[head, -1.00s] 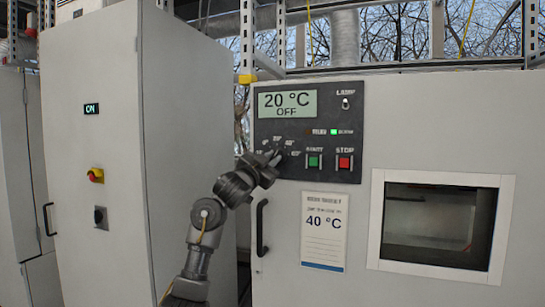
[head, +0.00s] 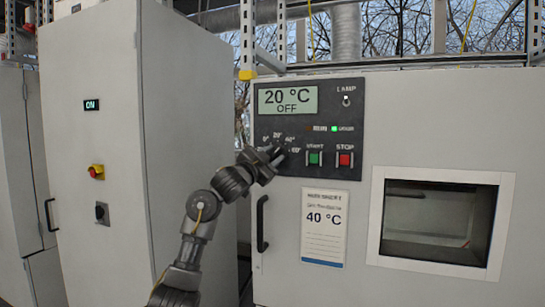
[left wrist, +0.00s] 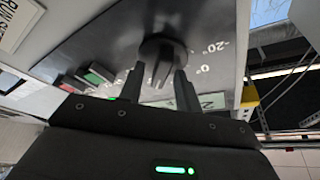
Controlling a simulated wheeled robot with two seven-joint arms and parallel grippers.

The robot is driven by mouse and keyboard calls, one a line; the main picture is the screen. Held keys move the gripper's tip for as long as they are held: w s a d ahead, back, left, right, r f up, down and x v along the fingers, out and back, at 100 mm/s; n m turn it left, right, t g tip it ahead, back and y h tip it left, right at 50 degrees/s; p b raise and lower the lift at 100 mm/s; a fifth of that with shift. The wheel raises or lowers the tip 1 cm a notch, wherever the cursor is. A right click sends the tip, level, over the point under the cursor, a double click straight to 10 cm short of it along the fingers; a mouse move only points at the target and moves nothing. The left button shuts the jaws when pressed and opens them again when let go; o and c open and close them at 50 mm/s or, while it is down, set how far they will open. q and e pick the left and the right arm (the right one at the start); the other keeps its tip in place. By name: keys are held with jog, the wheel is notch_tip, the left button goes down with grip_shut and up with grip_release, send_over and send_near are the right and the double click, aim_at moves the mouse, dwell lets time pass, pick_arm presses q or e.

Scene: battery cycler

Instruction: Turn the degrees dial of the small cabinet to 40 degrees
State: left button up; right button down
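The degrees dial is a dark round knob with a raised grip bar; it shows in the left wrist view (left wrist: 163,48), with marks including -20° and 0° beside it. In the head view my left gripper (head: 276,156) is at the dial and largely hides it. In the left wrist view its two fingers (left wrist: 160,88) are apart, one on each side of the grip bar, with gaps visible. Contact cannot be told. The small cabinet's display (head: 287,101) reads 20 °C and OFF. My right gripper is not in view.
Green START (head: 314,158) and red STOP (head: 345,160) buttons sit right of the dial, with a lamp switch (head: 346,100) above. A card (head: 323,228) below reads 40 °C. A black door handle (head: 262,224) is below the gripper. A tall cabinet (head: 185,150) stands left.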

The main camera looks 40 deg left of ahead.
pick_arm(q)
jog(key=b+v, duration=0.4)
jog(key=v, duration=0.6)
jog(key=shift+s+f+b, duration=0.15)
jog(key=shift+s+b, duration=0.15)
jog(key=shift+s, duration=0.1)
jog(key=shift+d, duration=0.1)
